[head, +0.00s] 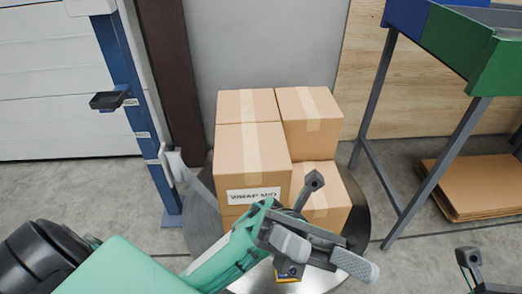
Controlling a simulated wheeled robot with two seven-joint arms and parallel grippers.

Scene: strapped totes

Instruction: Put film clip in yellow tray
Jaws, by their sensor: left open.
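My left gripper (325,258) is open, in front of the stacked cartons at the lower middle. No object is visibly held between its fingers. A small yellow and blue object (288,273) shows just below it, partly hidden by the gripper; I cannot tell whether it is the film clip. I make out no yellow tray in this view. Part of my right gripper (478,272) shows at the bottom right corner, cut off by the frame, with its fingers not clearly visible.
Several brown cartons (250,150) are stacked on a round metal turntable (203,232). A blue post (122,75) with a small dark holder (107,100) and a pale strip (196,180) stands left. A stand with a green bin (470,50) and flat cardboard (470,190) are right.

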